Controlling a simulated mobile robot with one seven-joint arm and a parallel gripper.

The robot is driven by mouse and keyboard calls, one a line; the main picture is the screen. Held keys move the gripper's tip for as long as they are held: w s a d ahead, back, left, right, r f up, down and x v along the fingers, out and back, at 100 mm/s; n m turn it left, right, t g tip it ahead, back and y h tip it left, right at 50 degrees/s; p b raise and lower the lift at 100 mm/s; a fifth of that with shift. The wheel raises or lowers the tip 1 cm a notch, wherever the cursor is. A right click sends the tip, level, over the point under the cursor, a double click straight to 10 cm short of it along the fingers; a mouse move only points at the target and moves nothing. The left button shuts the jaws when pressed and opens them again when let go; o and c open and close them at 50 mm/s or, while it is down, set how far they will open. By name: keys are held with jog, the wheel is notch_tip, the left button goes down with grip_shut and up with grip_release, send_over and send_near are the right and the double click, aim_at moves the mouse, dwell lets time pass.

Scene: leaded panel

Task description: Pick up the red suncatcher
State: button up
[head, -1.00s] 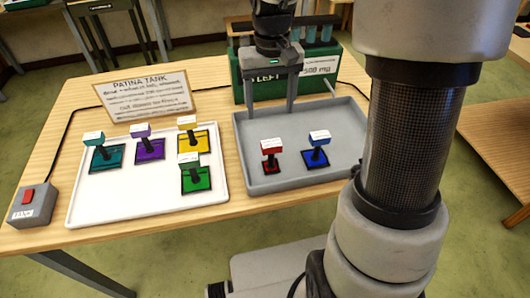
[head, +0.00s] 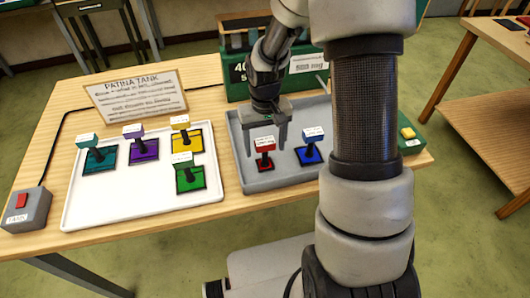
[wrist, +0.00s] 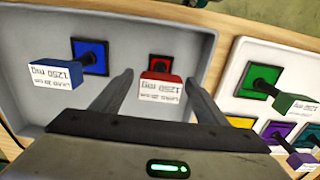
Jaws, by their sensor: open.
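The red suncatcher (head: 264,162) stands in the grey tray (head: 262,185), a small red base with a dark stem and a red-topped block bearing a white label. In the wrist view the red suncatcher (wrist: 162,78) lies ahead, between the lines of the two fingers. My gripper (head: 266,145) is open and empty, its fingers pointing down over the grey tray just behind the red suncatcher. In the wrist view my gripper (wrist: 160,82) spreads its fingers to either side of the red block. I cannot tell whether they touch it.
A blue suncatcher (head: 310,152) stands right of the red one in the same tray. A white tray (head: 140,215) on the left holds several other coloured ones. A sign (head: 135,95), a green box (head: 235,82) and a switch box (head: 27,210) stand around them.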

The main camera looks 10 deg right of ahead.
jog(key=shift+f, duration=0.45)
jog(key=shift+c, duration=0.2)
jog(key=c, duration=1.2)
jog(key=shift+o, duration=0.2)
jog(key=shift+r, duration=0.1)
